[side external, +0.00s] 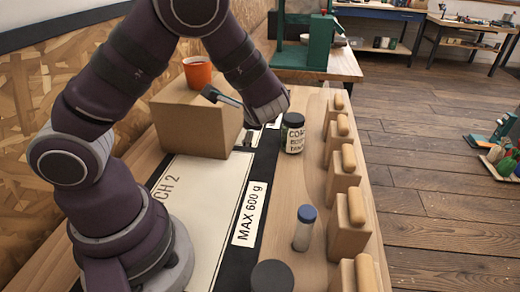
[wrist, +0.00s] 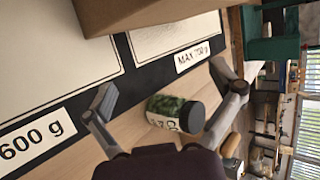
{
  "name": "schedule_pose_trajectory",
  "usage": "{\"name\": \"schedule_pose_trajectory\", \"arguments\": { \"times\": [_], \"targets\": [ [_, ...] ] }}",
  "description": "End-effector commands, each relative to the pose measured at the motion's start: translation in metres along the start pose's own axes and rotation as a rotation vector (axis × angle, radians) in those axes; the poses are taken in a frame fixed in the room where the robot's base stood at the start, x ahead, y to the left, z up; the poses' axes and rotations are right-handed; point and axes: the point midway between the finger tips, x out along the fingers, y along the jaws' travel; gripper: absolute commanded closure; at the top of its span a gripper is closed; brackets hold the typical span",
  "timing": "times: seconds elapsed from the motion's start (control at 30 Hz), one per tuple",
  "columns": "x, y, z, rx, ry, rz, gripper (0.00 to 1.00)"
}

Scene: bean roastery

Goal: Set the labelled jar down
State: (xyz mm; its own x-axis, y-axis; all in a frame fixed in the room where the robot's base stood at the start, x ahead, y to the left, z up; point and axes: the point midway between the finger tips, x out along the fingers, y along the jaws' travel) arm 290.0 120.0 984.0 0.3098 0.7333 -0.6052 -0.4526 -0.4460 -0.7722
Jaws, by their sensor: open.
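The labelled jar (side external: 293,136) has a dark lid, dark green contents and a pale label with partly readable print. It stands upright on the bare wood just right of the black border in the side view. In the wrist view the jar (wrist: 168,110) shows between my spread fingers, closer to the right one. My gripper (wrist: 168,84) is open and empty. In the side view my gripper (side external: 232,120) is just left of the jar, beside the cardboard box, with its fingers pointing left. I cannot tell whether any part touches the jar.
The cardboard box (side external: 196,122) stands left, with an orange cup (side external: 197,72) on top. A blue-capped vial (side external: 304,230) and a dark round lid (side external: 272,277) are nearer. Several wooden blocks (side external: 342,182) line the right edge. The "MAX 600 g" panel (side external: 205,200) has clear room.

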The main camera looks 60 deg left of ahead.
Motion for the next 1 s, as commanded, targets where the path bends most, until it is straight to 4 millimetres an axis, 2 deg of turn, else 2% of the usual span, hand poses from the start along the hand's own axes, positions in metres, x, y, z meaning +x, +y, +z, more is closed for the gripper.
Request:
{"name": "schedule_pose_trajectory", "arguments": {
  "times": [0.03,0.1,0.2,0.3,0.43,0.5,0.6,1.0],
  "targets": [
    [-0.015,-0.003,0.004,-0.147,0.035,0.099,0.08],
    [-0.041,-0.001,0.010,-0.333,0.086,0.251,0.08],
    [-0.084,0.001,0.019,-0.546,0.170,0.446,0.08],
    [-0.128,0.005,0.032,-0.690,0.253,0.601,0.08],
    [-0.170,0.014,0.050,-0.782,0.329,0.715,0.08],
    [-0.182,0.020,0.058,-0.801,0.350,0.743,0.08],
    [-0.191,0.025,0.064,-0.811,0.364,0.762,0.08],
    [-0.193,0.026,0.065,-0.813,0.367,0.765,0.08]
  ]
}}
